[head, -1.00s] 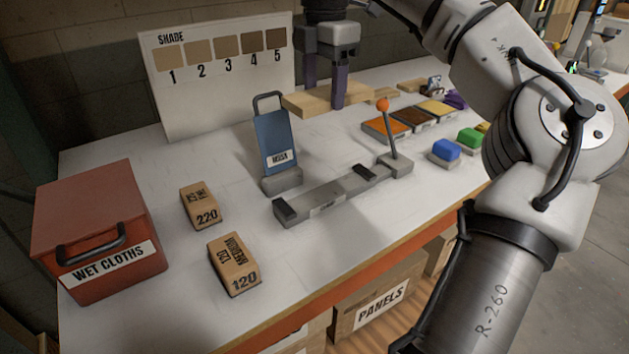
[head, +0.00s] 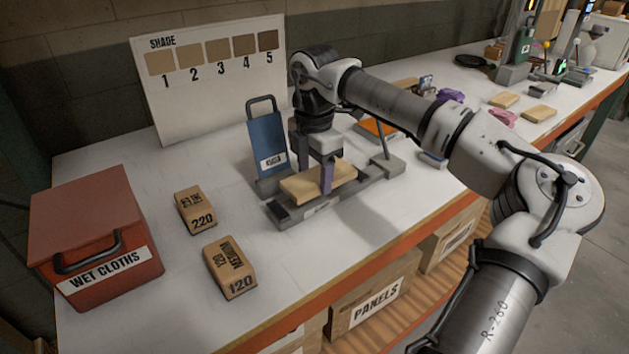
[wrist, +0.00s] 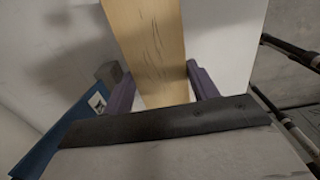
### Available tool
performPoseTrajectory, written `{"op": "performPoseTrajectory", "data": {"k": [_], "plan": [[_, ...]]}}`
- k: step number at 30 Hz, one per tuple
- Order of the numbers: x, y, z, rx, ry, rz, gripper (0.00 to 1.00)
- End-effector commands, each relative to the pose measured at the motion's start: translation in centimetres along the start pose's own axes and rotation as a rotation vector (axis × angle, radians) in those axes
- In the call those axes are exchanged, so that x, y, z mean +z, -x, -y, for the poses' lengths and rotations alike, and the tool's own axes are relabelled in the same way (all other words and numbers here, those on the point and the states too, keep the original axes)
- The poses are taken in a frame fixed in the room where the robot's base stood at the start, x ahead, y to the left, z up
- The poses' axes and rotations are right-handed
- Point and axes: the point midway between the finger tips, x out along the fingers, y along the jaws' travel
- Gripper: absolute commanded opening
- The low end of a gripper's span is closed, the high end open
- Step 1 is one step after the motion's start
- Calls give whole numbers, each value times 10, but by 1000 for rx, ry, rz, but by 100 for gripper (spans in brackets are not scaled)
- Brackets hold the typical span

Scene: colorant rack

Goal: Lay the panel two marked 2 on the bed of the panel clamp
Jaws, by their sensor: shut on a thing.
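A pale wooden panel (head: 335,181) is gripped across its width by my gripper (head: 314,178). It lies level, lengthwise along the bed of the grey panel clamp (head: 292,215), over its middle; I cannot tell whether it touches the bed or hangs just above. No number shows on the panel. The clamp's lever (head: 385,146) stands up at the right end, its knob hidden by my arm. In the wrist view, the panel (wrist: 150,45) runs between the two purple fingers of my gripper (wrist: 163,90), and the clamp is hidden.
A blue tool (head: 267,140) with a handle stands close behind the clamp's left end; it also shows in the wrist view (wrist: 68,125). Two sanding blocks (head: 195,209) (head: 229,266) and a red WET CLOTHS box (head: 95,235) are left. The shade board (head: 213,85) stands behind. The bench front is clear.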

Motion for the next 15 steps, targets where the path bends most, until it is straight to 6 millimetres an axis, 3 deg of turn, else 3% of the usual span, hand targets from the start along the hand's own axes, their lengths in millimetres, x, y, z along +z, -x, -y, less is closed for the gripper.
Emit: {"op": "performPoseTrajectory", "data": {"k": [6, 15], "plan": [[0, -28, 0, 0, 0, -2, 34], [0, -32, 0, 0, 0, 0, 34]]}}
